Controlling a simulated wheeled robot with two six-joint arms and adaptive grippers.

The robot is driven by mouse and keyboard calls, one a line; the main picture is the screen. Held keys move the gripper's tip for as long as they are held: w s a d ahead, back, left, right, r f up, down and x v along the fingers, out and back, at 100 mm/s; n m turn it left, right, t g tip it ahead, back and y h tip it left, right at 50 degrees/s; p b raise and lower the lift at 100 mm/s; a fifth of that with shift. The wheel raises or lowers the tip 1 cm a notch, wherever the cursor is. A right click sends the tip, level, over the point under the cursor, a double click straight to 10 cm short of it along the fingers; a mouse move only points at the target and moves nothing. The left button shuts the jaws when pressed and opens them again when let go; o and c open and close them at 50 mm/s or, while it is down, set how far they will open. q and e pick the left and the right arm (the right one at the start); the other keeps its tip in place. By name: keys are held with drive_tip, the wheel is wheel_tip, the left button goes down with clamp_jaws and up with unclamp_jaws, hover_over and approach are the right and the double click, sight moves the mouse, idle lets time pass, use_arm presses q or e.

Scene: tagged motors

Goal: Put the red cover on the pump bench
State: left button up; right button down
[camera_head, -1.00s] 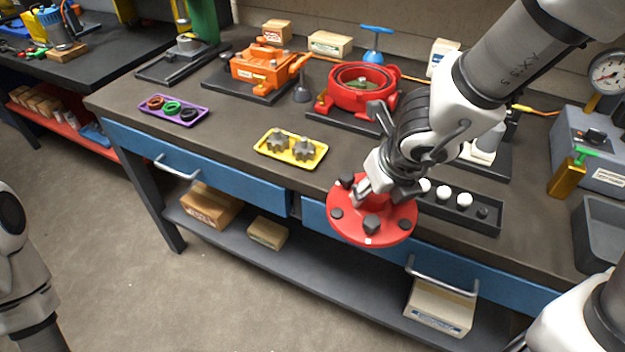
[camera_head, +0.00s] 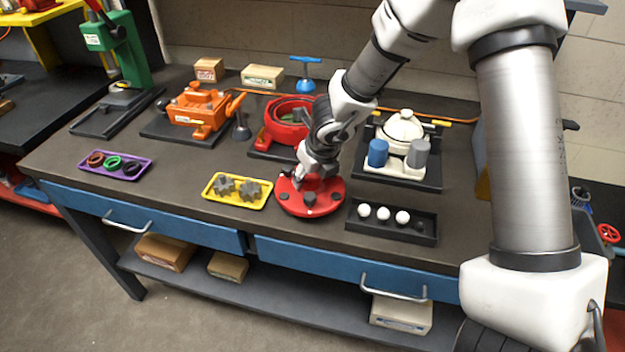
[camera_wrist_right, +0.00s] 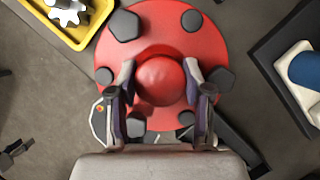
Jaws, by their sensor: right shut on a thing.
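The red cover (camera_head: 325,200) is a round flange with dark bolt heads around its rim and a red round knob (camera_wrist_right: 160,82) in its middle. My right gripper (camera_head: 308,177) is shut on that knob; in the right wrist view a finger stands on each side of it. The cover is over the front part of the pump bench (camera_head: 180,195), between the yellow tray and the black tray. I cannot tell whether it touches the bench top. The red pump body (camera_head: 277,138) is behind it, partly hidden by my right arm. My left gripper is out of view.
The yellow tray (camera_head: 209,194) with grey gears is close left of the cover. The black tray (camera_head: 390,229) with white balls is close right. A purple tray (camera_head: 134,174), an orange pump (camera_head: 196,112) and a white unit (camera_head: 404,128) also stand on the bench.

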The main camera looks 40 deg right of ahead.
sight(309, 185)
drive_tip(key=shift+w+d+r+p, duration=0.15)
drive_tip(key=shift+w+r+p, duration=0.05)
drive_tip(key=shift+w+p, duration=0.15)
wheel_tip(309, 185, down, 4)
drive_tip(key=b, duration=0.3)
drive_tip(key=shift+s+r, duration=0.1)
drive_tip(key=shift+r, duration=0.1)
drive_tip(key=shift+f+b, duration=0.25)
drive_tip(key=shift+b, duration=0.05)
drive_tip(key=shift+r, duration=0.1)
drive_tip(key=shift+c, duration=2.4)
unclamp_jaws()
